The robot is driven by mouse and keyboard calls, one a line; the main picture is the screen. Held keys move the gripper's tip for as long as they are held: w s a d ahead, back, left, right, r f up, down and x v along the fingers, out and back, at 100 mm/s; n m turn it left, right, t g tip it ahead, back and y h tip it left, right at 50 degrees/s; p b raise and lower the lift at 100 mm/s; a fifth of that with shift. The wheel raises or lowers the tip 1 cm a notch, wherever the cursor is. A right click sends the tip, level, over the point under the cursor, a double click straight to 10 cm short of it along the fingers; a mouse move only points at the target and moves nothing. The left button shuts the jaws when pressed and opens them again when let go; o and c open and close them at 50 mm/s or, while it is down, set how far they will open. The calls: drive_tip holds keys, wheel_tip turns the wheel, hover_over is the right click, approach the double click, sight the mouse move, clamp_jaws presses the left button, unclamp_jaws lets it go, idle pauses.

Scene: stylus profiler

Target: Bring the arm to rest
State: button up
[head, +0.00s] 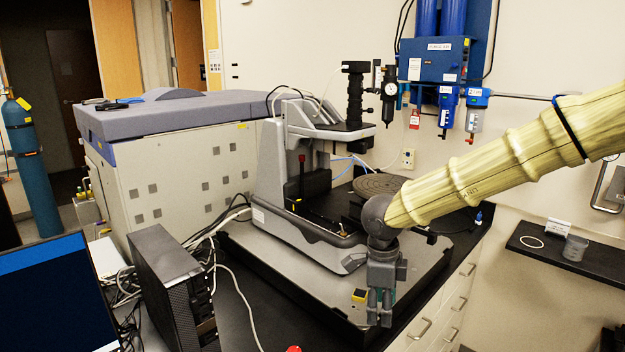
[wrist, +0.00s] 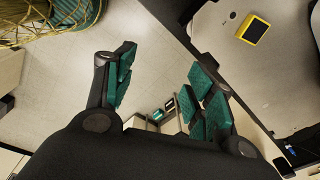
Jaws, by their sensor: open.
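My gripper (head: 379,308) hangs pointing down at the end of my arm, in front of the stylus profiler (head: 300,180), near the front edge of its dark base slab. In the wrist view my gripper (wrist: 160,95) has its two green-padded fingers spread wide apart, with nothing between them. Floor shows between and beyond the fingers. My arm, in a pale yellow ribbed sleeve, reaches in from the right in the head view. The profiler stands upright on its base slab (head: 275,285).
A small yellow-framed device (wrist: 254,29) lies near the profiler's front corner. A black computer tower (head: 170,285) and a monitor (head: 45,295) stand at left, with loose cables between. A dark wall shelf (head: 590,262) holds a clear cup (head: 575,248) at right.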

drive_tip(key=s+d+f+n+t+h+b, duration=0.1)
drive_tip(key=s+d+f+n, duration=0.25)
drive_tip(key=f, duration=0.75)
drive_tip(key=s+d+f+n+t+h+b, duration=0.1)
drive_tip(key=s+d+f+n, duration=0.25)
drive_tip(key=f, duration=0.65)
drive_tip(key=s+d+f+n+t+h, duration=0.1)
drive_tip(key=s+d+f+n, duration=0.3)
drive_tip(key=f, duration=0.7)
drive_tip(key=s+a+f+n+g+y+b, duration=0.1)
drive_tip(key=s+f+n, duration=0.4)
drive_tip(key=s, duration=0.7)
drive_tip(key=s+a+f+n+g+y+b, duration=0.1)
drive_tip(key=s+f+n, duration=0.4)
drive_tip(key=s, duration=0.6)
wheel_tip(320, 180, down, 3)
drive_tip(key=shift+s+a+r+g+y, duration=0.15)
drive_tip(key=shift+s+a+g+y, duration=0.3)
drive_tip(key=shift+a+y, duration=0.5)
drive_tip(key=shift+d, duration=0.1)
